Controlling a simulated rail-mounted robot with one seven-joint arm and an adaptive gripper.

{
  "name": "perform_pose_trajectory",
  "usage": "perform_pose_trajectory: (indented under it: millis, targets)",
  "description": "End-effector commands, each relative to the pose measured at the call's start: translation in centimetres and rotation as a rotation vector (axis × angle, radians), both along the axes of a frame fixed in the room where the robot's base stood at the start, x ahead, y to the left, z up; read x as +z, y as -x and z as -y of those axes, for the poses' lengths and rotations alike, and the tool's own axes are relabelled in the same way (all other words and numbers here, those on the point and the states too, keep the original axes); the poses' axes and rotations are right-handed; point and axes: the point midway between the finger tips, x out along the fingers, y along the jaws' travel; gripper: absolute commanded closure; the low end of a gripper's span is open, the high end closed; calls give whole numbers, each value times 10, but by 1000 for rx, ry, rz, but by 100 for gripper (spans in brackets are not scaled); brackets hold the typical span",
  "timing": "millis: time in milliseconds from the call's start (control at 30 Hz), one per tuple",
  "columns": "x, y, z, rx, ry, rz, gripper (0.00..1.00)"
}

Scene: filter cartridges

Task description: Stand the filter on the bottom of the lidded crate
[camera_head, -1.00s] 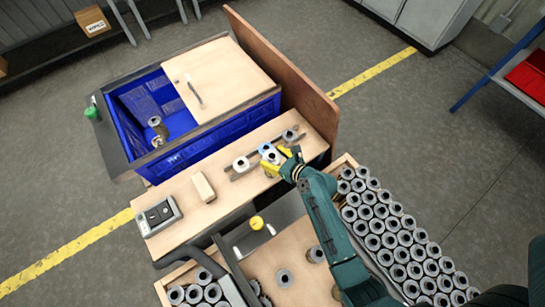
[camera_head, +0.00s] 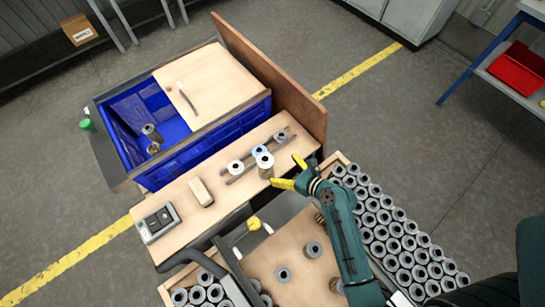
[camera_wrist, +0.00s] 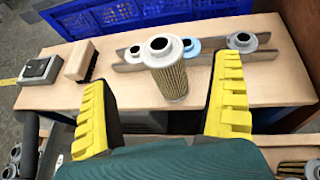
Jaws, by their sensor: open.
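A filter (camera_head: 265,162) with a pale flanged top and tan pleated body stands upright near the bench's front edge. In the wrist view this filter (camera_wrist: 170,78) appears between and beyond my two yellow fingers. My gripper (camera_head: 285,171) is open and empty, to the right of the filter and apart from it; it also shows in the wrist view (camera_wrist: 160,110). The blue lidded crate (camera_head: 205,144) stands behind the bench. Its wooden lid (camera_head: 220,82) covers the right part, leaving the left part open. A filter (camera_head: 151,131) shows inside the opening; its lower part is unclear.
Behind the standing filter, a rail holds a pale filter (camera_head: 236,167), a blue-topped one (camera_head: 259,151) and a grey one (camera_head: 283,136). A brush (camera_head: 201,191) and a switch box (camera_head: 156,222) lie left. A brown panel (camera_head: 275,85) rises right of the crate.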

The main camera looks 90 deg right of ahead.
Motion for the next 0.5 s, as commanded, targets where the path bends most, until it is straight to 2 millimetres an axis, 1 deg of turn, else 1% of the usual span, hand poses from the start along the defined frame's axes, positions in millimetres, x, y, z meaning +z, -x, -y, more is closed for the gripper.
perform_pose_trajectory:
  millis: [33,67,200,433,500]
  targets:
    - [6,8,-4,-4,-2,0,5]
    - [7,11,-7,-5,-1,0,5]
    - [11,17,-13,-1,0,0,5]
    - [10,17,-14,1,0,0,5]
    - [14,13,-12,20,22,-12,5]
